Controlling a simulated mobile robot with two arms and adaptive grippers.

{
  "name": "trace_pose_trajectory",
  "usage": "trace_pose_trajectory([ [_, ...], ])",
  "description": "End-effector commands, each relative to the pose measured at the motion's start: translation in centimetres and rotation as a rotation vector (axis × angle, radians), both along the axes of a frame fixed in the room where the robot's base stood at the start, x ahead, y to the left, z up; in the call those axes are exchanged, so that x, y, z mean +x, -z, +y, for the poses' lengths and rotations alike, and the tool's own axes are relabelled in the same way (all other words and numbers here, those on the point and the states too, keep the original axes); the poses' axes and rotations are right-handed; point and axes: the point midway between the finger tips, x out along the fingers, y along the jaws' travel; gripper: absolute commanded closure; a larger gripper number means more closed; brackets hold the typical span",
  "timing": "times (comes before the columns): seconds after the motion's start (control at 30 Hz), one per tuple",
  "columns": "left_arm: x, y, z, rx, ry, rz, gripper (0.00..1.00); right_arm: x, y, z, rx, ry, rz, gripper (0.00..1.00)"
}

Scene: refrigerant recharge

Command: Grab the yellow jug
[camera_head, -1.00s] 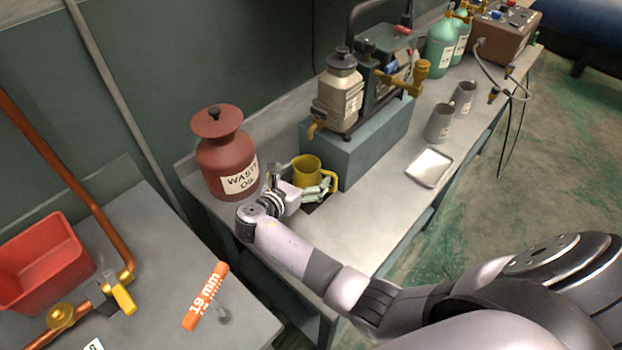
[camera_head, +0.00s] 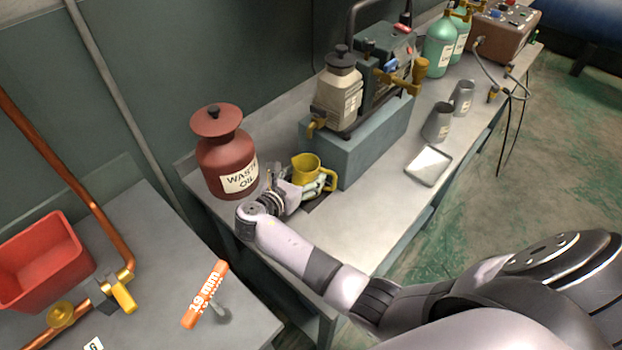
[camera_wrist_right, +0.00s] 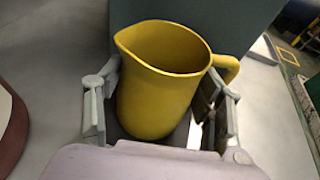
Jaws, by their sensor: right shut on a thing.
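The yellow jug (camera_head: 308,166) stands upright on the grey bench, in front of the blue-grey block under the pump. My right gripper (camera_head: 302,186) is at the jug, low on its near side. In the right wrist view the jug (camera_wrist_right: 160,85) sits between the two fingers of my right gripper (camera_wrist_right: 160,115), with one finger on each side, shut on its body. The jug's spout points left and its handle is at the right. Its inside looks empty. My left gripper is in neither view.
A red waste oil can (camera_head: 222,150) stands close left of the gripper. The blue-grey block (camera_head: 365,140) carries the pump and a beige bottle (camera_head: 338,92). A metal tray (camera_head: 430,167) and two grey jugs (camera_head: 437,122) are to the right. The bench's front is clear.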

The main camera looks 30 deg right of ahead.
Motion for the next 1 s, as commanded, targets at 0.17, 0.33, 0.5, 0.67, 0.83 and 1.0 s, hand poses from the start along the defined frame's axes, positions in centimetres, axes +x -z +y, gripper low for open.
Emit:
trace_pose_trajectory([
  [0.17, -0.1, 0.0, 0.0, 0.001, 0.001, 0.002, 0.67, 0.0, -0.1, 0.0, 0.001, -0.001, -0.001, 0.72],
  [0.33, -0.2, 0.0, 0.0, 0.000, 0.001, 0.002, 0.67, 0.0, -0.1, 0.0, 0.001, -0.001, -0.001, 0.72],
  [0.5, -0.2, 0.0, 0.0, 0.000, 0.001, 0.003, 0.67, 0.0, -0.4, 0.0, 0.000, 0.000, -0.002, 0.72],
  [0.67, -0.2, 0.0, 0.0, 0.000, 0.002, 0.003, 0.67, 0.1, -1.1, 0.0, 0.000, 0.000, -0.002, 0.72],
  [0.83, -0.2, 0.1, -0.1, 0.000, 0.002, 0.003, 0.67, 0.1, -2.4, 0.0, 0.001, 0.000, -0.004, 0.72],
  [1.0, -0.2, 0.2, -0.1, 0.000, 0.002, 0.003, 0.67, -0.4, -3.5, -0.1, 0.000, 0.000, 0.000, 0.72],
])
